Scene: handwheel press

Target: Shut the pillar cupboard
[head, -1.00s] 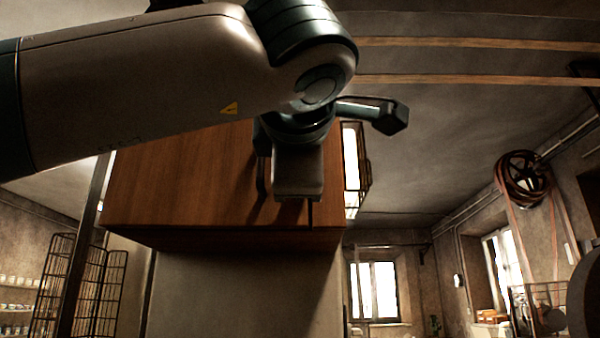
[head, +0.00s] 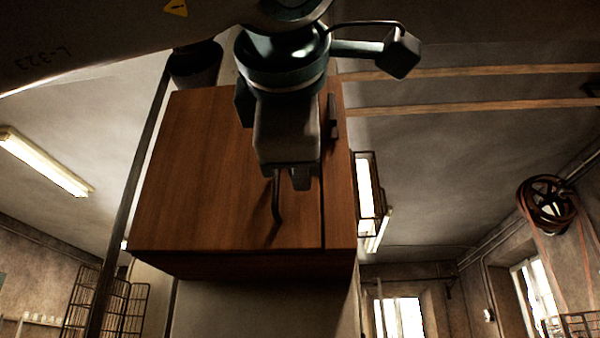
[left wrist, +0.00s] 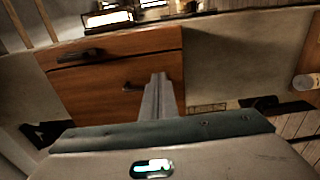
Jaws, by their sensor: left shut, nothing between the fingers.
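The wooden pillar cupboard (head: 205,190) fills the middle of the head view, seen from below. Its wide panel and a narrow strip (head: 340,195) on the right meet at a thin dark seam and look about level. The wide panel has a dark bar handle (head: 277,200); the strip has another (head: 333,115). My left gripper (head: 300,178) is shut and empty in front of the wide panel, close to its handle. The left wrist view shows the shut fingers (left wrist: 159,82) beside that handle (left wrist: 131,87); I cannot tell whether they touch anything. My right gripper is not in view.
The pale pillar (head: 265,310) stands below the cupboard. A caged lamp (head: 368,195) is just right of it. A dark post (head: 135,190) and a wire rack (head: 95,300) are at left. A wheel with belts (head: 548,203) is far right.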

